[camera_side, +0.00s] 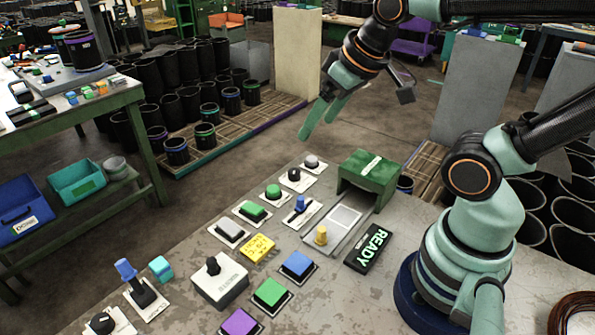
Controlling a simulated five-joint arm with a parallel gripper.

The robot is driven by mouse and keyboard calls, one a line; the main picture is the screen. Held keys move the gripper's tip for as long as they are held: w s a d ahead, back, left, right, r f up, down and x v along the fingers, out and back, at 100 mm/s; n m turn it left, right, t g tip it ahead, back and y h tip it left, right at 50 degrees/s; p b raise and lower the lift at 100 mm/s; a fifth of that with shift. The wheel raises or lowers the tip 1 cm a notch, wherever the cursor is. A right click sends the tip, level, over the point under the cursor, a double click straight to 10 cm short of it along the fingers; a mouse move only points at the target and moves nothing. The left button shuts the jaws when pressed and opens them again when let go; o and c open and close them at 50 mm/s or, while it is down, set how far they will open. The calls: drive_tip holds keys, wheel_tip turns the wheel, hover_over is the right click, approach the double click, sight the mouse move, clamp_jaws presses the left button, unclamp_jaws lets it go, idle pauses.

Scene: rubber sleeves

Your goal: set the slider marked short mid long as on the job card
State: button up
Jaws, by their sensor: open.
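A white plate with a dark slot and a blue knob (299,204) lies in the middle of the bench panel and looks like the slider. Its marks are too small to read, so I cannot tell which position the knob is at. A yellow card (258,248) with dark print, perhaps the job card, lies to its lower left; its print is not legible. My gripper (318,129) has two pale green fingers, parted and empty. It hangs in the air above and beyond the panel's back edge, apart from the slider.
Near the slider are a green button (253,210), a yellow knob (321,235), a green cover (369,176) and a black READY sign (368,248). A white box with a black lever (219,283) and blue, green and purple pads stand in front. The air above the panel is clear.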

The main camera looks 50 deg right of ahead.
drive_tip(key=shift+w+f, duration=0.1)
drive_tip(key=shift+w, duration=0.05)
drive_tip(key=shift+c, duration=1.3)
drive_tip(key=m+g, duration=0.4)
drive_tip(key=g, duration=0.2)
approach(301, 197)
drive_tip(key=shift+m, duration=0.3)
wheel_tip(301, 197, down, 9)
drive_tip(key=shift+a+f, duration=0.1)
drive_tip(key=shift+f, duration=0.05)
clamp_jaws()
